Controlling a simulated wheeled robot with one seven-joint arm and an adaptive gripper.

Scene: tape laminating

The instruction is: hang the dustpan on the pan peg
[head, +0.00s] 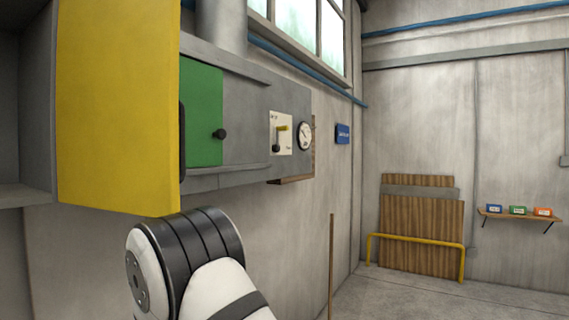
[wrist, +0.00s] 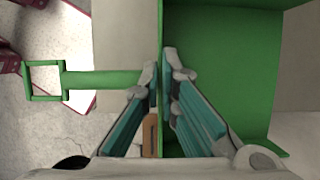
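The green dustpan (wrist: 225,75) fills the right half of the wrist view. Its handle (wrist: 105,79) runs left and ends in a square loop (wrist: 43,80). My gripper (wrist: 161,70) has its two fingertips close together on either side of the pan's upright back wall, near the handle's root, and looks shut on that wall. The head view shows part of my arm, but neither the gripper nor the dustpan. I cannot make out the pan peg in either view.
A yellow door (head: 115,105) stands close above my arm. Beside it are a green panel (head: 202,112) with a black knob and a round gauge (head: 304,135). A thin wooden pole (head: 331,265) stands by the wall. Boards (head: 420,235) lean behind a yellow rail (head: 415,240). Floor shows at right.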

